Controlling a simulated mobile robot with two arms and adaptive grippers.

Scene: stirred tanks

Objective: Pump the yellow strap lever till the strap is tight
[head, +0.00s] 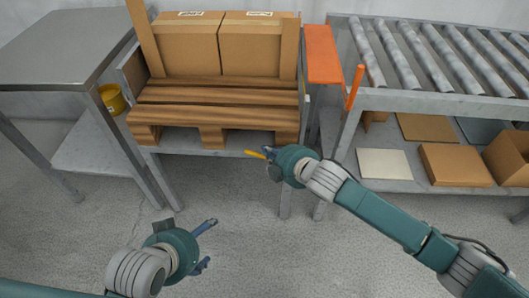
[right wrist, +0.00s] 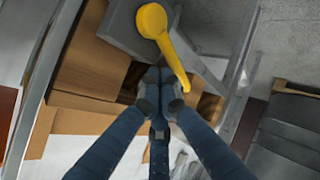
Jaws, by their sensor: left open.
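The yellow strap lever (right wrist: 172,55) has a round head and a tapering handle in the right wrist view. In the head view its small yellow part (head: 255,154) shows below the pallet's front edge. My right gripper (head: 268,158) is at the lever; in the right wrist view its fingertips (right wrist: 159,88) are together, with the handle's end close beside them. I cannot tell whether they touch it. I see nothing between the fingertips. My left gripper (head: 206,246) is open and empty over the floor at lower left. I cannot make out the strap.
A wooden pallet (head: 215,94) bears two cardboard boxes (head: 188,48) between upright boards. A steel table (head: 62,48) with a yellow container (head: 112,98) beside it stands left. A roller conveyor (head: 440,99) stands right, with an orange plate (head: 322,55) and orange post (head: 354,88). The front floor is clear.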

